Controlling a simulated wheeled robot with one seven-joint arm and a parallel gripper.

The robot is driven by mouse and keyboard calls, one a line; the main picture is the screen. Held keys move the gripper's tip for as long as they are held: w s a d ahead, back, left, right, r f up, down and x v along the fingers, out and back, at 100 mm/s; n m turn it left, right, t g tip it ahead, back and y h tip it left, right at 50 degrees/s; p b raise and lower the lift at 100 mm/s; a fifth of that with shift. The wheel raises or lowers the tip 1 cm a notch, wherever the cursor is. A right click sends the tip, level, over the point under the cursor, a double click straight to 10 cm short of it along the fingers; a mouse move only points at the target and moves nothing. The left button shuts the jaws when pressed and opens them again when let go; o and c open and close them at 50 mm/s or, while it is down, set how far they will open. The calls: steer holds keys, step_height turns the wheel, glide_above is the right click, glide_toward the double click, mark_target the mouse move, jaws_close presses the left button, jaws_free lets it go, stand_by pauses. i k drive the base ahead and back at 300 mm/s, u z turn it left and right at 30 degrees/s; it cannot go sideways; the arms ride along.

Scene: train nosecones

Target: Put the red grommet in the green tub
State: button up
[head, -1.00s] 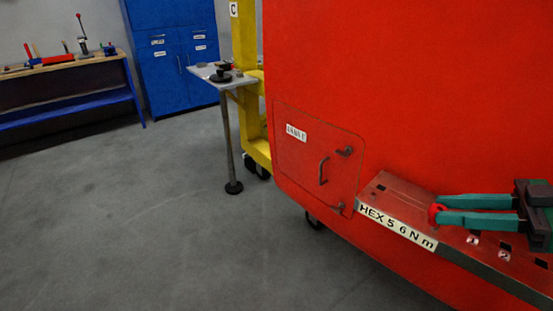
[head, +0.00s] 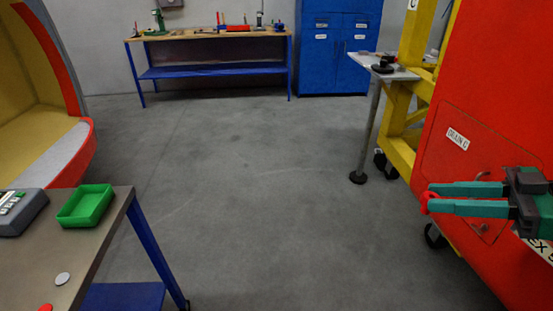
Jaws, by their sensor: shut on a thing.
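My gripper (head: 428,198) is at the right of the head view, its teal fingers pointing left. It is shut on a small red grommet (head: 425,203) at the fingertips, held in the air in front of the big red nosecone. The fingers partly hide the grommet. The green tub (head: 87,206) is an open, shallow tray on the table at the lower left, far to the left of my gripper. Its visible inside looks empty.
The table (head: 115,216) also holds a grey device (head: 22,212), a pale disc (head: 62,279) and a red round thing (head: 45,308). Open floor (head: 260,200) lies between table and red nosecone (head: 490,90). A small stand (head: 367,125) and yellow frame (head: 400,125) are at right.

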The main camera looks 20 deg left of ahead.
mark_target(89, 209)
steer(key=u, duration=1.6)
steer(key=k, duration=0.35)
steer(key=u, duration=0.8)
steer(key=i, duration=1.05)
steer(key=z, duration=0.05)
